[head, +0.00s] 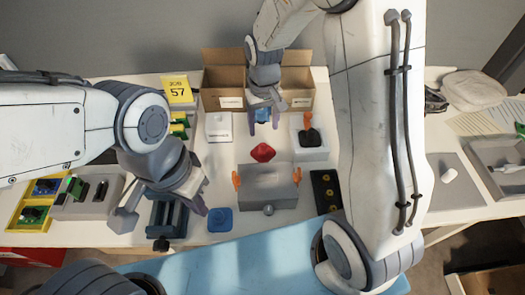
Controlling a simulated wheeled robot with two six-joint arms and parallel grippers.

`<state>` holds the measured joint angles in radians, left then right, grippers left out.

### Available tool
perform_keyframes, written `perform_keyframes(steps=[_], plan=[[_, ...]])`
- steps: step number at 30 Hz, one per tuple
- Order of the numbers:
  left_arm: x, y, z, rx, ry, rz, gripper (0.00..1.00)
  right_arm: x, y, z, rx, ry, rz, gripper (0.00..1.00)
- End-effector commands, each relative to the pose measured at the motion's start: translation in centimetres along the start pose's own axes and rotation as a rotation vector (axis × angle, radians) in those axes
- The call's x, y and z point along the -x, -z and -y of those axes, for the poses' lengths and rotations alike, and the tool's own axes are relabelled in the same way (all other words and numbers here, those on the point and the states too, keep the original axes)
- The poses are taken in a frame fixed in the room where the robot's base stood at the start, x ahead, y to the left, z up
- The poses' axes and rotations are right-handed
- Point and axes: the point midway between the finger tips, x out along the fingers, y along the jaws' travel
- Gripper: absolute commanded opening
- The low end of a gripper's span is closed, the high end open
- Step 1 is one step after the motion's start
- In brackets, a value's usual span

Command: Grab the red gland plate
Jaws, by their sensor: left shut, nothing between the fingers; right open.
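The red gland plate (263,152) lies flat on the white table in the middle of the head view, just behind a grey box. My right gripper (264,120) comes down from the top, behind the plate and apart from it. Its fingers are spread, and a blue item (263,115) shows between or below them; I cannot tell whether they touch it. My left gripper (199,207) is shut and empty, to the front left of the plate, over a dark blue vice-like fixture (170,215).
A grey box (268,185) with orange side pieces stands in front of the plate. A blue plate (220,219) lies at front left. Two open cartons (223,83) stand at the back. A white block (309,152) with a black-and-orange part stands right. Table around the red plate is clear.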

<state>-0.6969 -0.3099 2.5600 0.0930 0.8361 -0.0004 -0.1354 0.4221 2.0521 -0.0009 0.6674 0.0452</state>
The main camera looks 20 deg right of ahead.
Motion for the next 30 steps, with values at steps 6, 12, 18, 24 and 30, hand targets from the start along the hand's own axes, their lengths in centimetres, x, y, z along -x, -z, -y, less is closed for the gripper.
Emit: perform_keyframes(steps=[6, 12, 18, 24, 30], plan=[[-0.2, 0.0, 0.0, 0.0, 0.0, 0.0, 0.0, -2.6, -0.1, 0.2, 0.004, 0.0, 0.002, 0.68], [-0.1, 0.0, 0.0, 0.0, 0.0, 0.0, 0.0, -4.7, -0.4, 0.3, 0.004, 0.0, 0.006, 0.68], [-0.2, 0.0, 0.0, 0.0, 0.0, 0.0, 0.0, -7.4, -0.4, 0.4, 0.004, 0.0, 0.003, 0.68], [-0.2, 0.0, 0.0, 0.0, 0.0, 0.0, 0.0, -7.9, -0.4, 0.4, 0.004, 0.001, -0.001, 0.68], [-0.2, 0.0, 0.0, 0.0, 0.0, 0.0, 0.0, -7.8, -0.4, 0.4, 0.004, 0.001, 0.0, 0.34]])
